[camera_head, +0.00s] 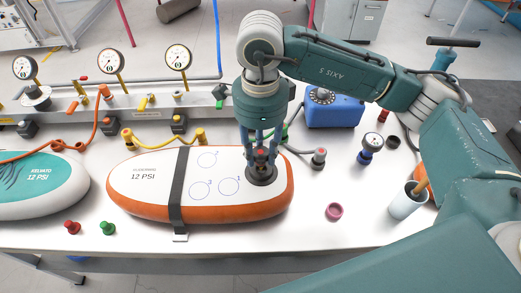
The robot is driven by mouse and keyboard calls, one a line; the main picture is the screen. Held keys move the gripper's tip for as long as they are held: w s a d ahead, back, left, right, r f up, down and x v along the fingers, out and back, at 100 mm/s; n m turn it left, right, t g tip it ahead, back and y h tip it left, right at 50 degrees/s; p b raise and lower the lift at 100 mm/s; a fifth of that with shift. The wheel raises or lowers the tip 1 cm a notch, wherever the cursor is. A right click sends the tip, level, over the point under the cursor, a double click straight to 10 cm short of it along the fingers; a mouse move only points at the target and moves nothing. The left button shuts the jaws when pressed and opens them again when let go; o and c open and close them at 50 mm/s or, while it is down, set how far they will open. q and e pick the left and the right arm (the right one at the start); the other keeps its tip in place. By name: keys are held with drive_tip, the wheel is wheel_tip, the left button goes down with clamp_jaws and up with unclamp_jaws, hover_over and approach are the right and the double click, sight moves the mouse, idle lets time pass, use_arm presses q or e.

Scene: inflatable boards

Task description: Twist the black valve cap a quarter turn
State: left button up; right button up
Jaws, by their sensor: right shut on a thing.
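An orange and white inflatable board (150,205) marked 12 PSI lies on the white table, held by a dark strap (178,190). A dark round valve (262,181) sits near the board's right end. My right gripper (261,163) points straight down over it, its fingers shut around the black valve cap at the valve's centre. The fingers hide most of the cap, and its turn angle cannot be read. A small red part shows between the fingers. My left gripper is not in view.
A teal and white board (40,190) lies at the left. Pressure gauges (110,61) stand on a rail behind. A blue box (334,110), a blue fitting (370,143), a pink ring (334,212) and a white cup (404,205) are at the right. Red (72,227) and green (108,228) plugs stand in front.

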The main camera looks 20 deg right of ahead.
sight(261, 151)
drive_tip(key=shift+r+p, duration=0.8)
drive_tip(key=shift+r, duration=1.25)
drive_tip(key=shift+d, duration=0.1)
